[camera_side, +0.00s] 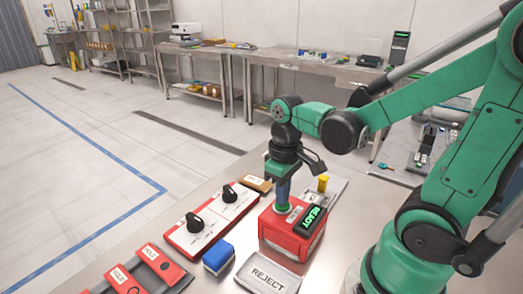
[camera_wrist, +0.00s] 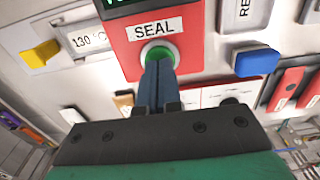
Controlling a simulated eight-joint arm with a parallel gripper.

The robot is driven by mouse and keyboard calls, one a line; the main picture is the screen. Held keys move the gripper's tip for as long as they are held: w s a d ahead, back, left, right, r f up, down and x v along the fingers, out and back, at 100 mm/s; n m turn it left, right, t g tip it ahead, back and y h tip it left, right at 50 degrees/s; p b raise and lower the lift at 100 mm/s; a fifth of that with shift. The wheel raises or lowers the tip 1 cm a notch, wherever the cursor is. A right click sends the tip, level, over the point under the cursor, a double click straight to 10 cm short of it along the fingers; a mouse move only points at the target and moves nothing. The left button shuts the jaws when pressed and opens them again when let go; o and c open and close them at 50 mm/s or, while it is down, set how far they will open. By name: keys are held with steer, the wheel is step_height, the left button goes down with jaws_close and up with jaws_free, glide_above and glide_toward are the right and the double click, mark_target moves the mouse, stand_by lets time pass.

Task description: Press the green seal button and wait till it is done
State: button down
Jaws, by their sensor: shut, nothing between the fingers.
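The green seal button (camera_wrist: 157,52) sits on the face of a red box (camera_wrist: 126,56), under a white label reading SEAL. In the side view the red box (camera_side: 291,238) stands on the metal table, and its dark display (camera_side: 312,220) reads READY in green. My gripper (camera_wrist: 158,64) is shut and empty. It points down at the button, and its fingertips cover the button's lower middle in the wrist view. In the side view my gripper (camera_side: 282,204) meets the button's top. Whether the tips touch or press it, I cannot tell.
A panel with two black knobs (camera_side: 211,217) lies left of the box. A blue block (camera_side: 218,259), a REJECT tray (camera_side: 268,276) and red HOLD pieces (camera_side: 125,279) lie in front. A yellow lever (camera_wrist: 40,55) stands beside a 130 °C label (camera_wrist: 88,40).

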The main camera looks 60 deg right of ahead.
steer(key=shift+f, duration=0.25)
steer(key=shift+r, duration=3)
steer(key=shift+w+a+t, duration=0.2)
steer(key=shift+a+t, duration=0.1)
steer(key=shift+t, duration=0.2)
steer(key=w+a+t, duration=0.1)
steer(key=t, duration=0.1)
steer(key=w+a+t, duration=0.1)
steer(key=t, duration=0.1)
steer(key=w+a+t, duration=0.1)
steer(key=a+t, duration=0.1)
steer(key=shift+r, duration=0.3)
